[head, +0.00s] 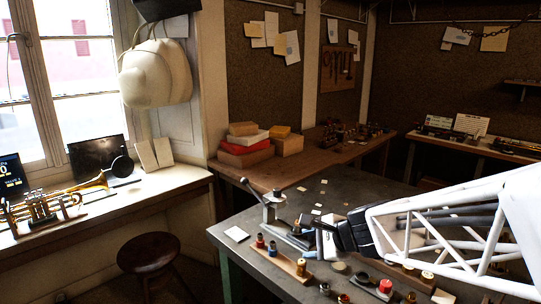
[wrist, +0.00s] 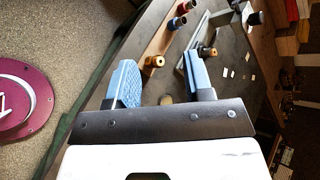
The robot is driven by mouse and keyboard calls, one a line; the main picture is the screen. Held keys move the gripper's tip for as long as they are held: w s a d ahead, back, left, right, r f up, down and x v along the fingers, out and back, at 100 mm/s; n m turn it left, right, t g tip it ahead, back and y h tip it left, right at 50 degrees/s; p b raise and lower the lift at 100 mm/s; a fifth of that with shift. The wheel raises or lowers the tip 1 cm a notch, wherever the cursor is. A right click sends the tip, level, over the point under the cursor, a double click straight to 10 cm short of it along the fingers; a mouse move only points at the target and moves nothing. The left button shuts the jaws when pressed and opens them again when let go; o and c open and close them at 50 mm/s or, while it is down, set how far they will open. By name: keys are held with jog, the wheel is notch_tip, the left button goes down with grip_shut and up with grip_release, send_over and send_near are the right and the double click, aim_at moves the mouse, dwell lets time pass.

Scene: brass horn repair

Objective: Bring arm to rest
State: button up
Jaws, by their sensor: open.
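My gripper (head: 311,232) reaches in from the right in the head view, low over the grey workbench (head: 345,192). In the wrist view its two blue-padded fingers (wrist: 158,68) stand well apart with nothing held between them. Beyond the fingers lies a wooden strip (wrist: 157,42) with red, blue and brass-coloured capped pieces. The strip also shows in the head view (head: 284,264), just in front of the gripper. Whether the fingers touch anything on the bench cannot be told.
A metal clamp-like tool with a lever (head: 270,207) stands left of my gripper. Small red and brass parts (head: 385,286) lie under my arm. A stool (head: 150,250) stands left of the bench. A trumpet (head: 45,210) rests on the windowsill. The bench's far part is mostly clear.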

jog(key=s+d+r+n+g+h, duration=0.1)
jog(key=s+d+n+g+h, duration=0.1)
jog(key=s+d+n+h, duration=0.2)
jog(key=s+d+r+n+g+h, duration=0.2)
jog(key=s+d+n+h, duration=0.2)
jog(key=s+n, duration=0.7)
jog(key=shift+s+d, duration=0.3)
jog(key=shift+s, duration=3.85)
